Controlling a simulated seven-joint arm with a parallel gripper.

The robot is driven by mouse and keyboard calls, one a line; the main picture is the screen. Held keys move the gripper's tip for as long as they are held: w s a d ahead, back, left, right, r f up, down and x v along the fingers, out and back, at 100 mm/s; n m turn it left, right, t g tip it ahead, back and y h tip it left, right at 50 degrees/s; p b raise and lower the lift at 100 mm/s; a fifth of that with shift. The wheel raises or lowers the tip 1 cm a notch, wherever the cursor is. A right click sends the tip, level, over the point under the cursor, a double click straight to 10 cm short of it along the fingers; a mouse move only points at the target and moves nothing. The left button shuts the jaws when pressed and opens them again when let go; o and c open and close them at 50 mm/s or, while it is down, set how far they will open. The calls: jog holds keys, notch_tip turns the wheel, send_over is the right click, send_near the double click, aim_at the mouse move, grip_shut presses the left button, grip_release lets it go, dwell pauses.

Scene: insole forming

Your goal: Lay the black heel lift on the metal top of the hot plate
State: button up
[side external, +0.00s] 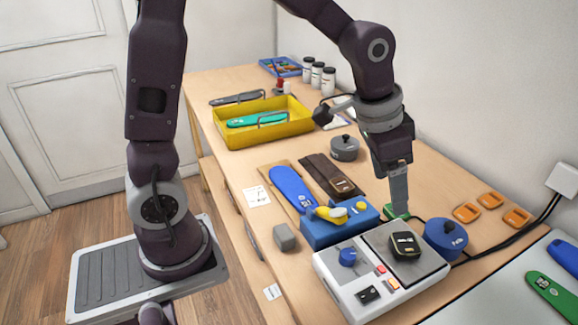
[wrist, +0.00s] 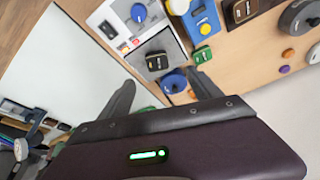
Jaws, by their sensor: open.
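The hot plate (side external: 352,292) is a white box with a blue knob and a grey metal top (side external: 432,259). A black heel lift (side external: 404,244) with a pale label lies flat on that metal top. In the wrist view the heel lift (wrist: 157,61) also rests on the metal top (wrist: 176,52), inside its edges. My gripper (side external: 398,208) is open and apart from the heel lift, behind the hot plate in the side view. Its two fingers spread empty in the wrist view (wrist: 160,78). A green piece (side external: 391,213) is partly hidden by the fingers in the side view.
A blue round weight (side external: 445,240) stands beside the hot plate. A blue block (side external: 325,232) with yellow parts is behind it. A dark piece with a gold label (side external: 342,185) lies on a brown strip. Orange pieces (side external: 467,212) and cables lie right. A yellow tray (side external: 235,138) stands farther back.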

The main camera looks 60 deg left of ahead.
jog(key=s+a+r+n+t, duration=0.1)
jog(key=s+a+r+n, duration=0.1)
jog(key=s, duration=0.8)
jog(key=s+a+r+n+t+y, duration=0.1)
jog(key=s+a+r, duration=0.3)
jog(key=s, duration=0.7)
jog(key=shift+r+n, duration=0.3)
jog(key=shift+n, duration=0.2)
